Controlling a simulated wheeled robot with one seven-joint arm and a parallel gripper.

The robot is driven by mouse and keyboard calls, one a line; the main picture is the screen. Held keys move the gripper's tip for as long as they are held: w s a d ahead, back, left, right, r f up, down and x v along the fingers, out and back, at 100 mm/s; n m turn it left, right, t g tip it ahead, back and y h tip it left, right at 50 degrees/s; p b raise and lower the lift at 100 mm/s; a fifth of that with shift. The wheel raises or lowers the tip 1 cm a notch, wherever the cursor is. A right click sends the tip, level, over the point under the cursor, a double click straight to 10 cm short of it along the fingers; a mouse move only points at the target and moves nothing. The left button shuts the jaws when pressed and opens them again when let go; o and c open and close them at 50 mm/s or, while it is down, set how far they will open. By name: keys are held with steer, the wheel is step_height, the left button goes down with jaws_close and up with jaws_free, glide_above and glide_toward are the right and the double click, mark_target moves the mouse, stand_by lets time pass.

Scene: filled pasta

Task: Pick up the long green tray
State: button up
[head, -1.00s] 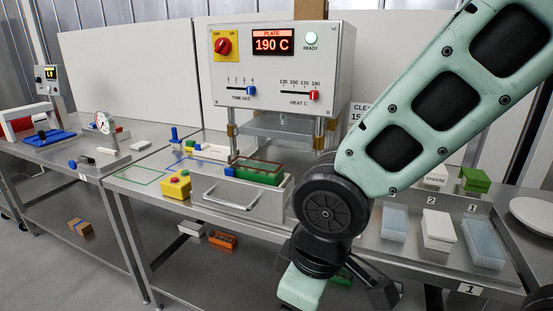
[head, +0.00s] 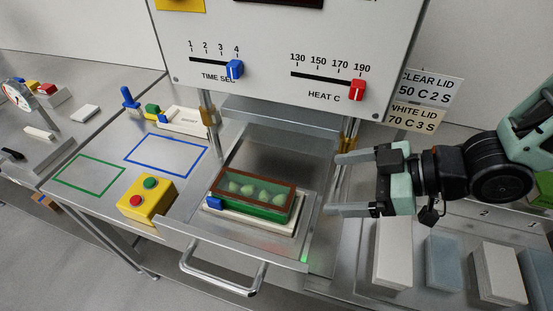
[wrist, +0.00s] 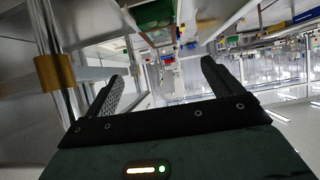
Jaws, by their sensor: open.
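The long green tray (head: 264,210) sits in a white holder (head: 239,219) in the pulled-out drawer under the press, in the head view. It has a brown rim (head: 262,176) and several pale green filled pasta pieces inside.
The press housing (head: 290,45) hangs above, on metal posts (head: 208,125). The drawer handle (head: 222,284) sticks out in front. A yellow button box (head: 146,197) stands left. Blue and green outlined areas on the left are bare.

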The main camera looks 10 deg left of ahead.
glide_toward(254, 189)
steer(key=shift+b+x, duration=0.45)
steer(key=shift+x, duration=0.75)
steer(key=shift+p+x, duration=1.1)
steer(key=shift+x, duration=1.7)
steer(key=c, duration=1.2)
